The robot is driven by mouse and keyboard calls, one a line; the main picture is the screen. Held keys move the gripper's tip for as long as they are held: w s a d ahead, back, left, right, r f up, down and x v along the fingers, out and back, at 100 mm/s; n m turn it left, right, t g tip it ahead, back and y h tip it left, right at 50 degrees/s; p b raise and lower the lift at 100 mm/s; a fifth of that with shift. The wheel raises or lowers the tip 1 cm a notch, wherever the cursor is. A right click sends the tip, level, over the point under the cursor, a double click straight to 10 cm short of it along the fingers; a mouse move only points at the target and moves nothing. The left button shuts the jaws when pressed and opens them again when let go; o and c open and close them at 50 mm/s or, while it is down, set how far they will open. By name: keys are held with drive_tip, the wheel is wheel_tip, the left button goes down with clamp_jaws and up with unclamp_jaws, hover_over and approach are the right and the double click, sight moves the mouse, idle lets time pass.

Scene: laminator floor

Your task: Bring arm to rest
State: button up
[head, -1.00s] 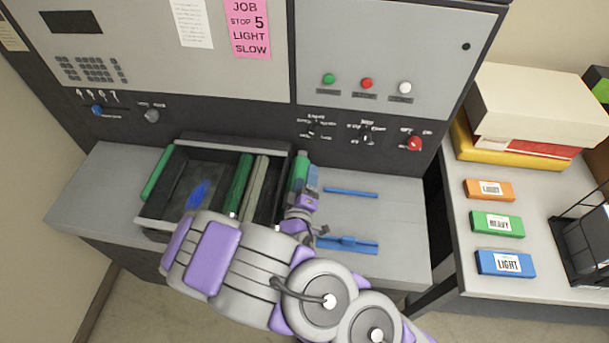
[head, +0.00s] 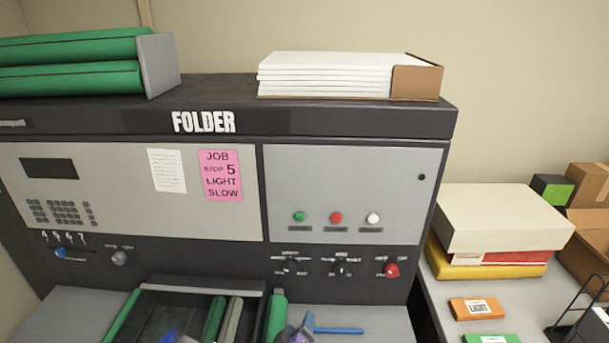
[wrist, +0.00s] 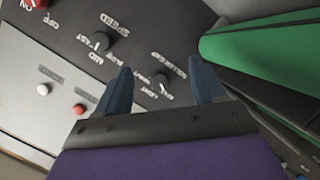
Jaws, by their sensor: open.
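My gripper (wrist: 162,92) is open and empty in the wrist view, its two blue fingers spread apart. Behind the fingers are the folder's dark control strip, with a speed knob (wrist: 97,42) and another knob (wrist: 160,82) beside it. A green roller (wrist: 262,45) lies to the right of the fingers.
The folder machine (head: 350,175) fills the middle, with green, red and white buttons and a pink job note (head: 220,175). A side table at right holds stacked boxes (head: 490,218), an orange block (head: 477,308) and a green block (head: 484,339).

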drive_tip(key=s+d+r+m+g+y+b, duration=0.2)
drive_tip(key=s+g, duration=0.4)
drive_tip(key=s, duration=0.3)
drive_tip(key=s+d+r+m+g+y+b, duration=0.2)
drive_tip(key=s+d+r+m+g, duration=0.2)
drive_tip(key=s, duration=0.5)
wheel_tip(320, 180, up, 2)
drive_tip(key=shift+s+d+r+g, duration=0.15)
drive_tip(key=shift+s+d+g, duration=0.2)
drive_tip(key=shift+d+g, duration=0.8)
drive_tip(key=s+d+r+g, duration=0.1)
drive_tip(key=s+d+r, duration=0.1)
drive_tip(key=s, duration=0.3)
drive_tip(key=s+d+r+m+g+b, duration=0.1)
drive_tip(key=s+d, duration=0.2)
drive_tip(key=s, duration=0.2)
drive_tip(key=s+d+r+g+h+b, duration=0.1)
drive_tip(key=s+d+r, duration=0.1)
drive_tip(key=s, duration=0.3)
drive_tip(key=shift+s+d+r+g, duration=0.25)
drive_tip(key=shift+s+d+r, duration=0.05)
drive_tip(key=shift+s+d, duration=0.15)
drive_tip(key=shift+c, duration=0.2)
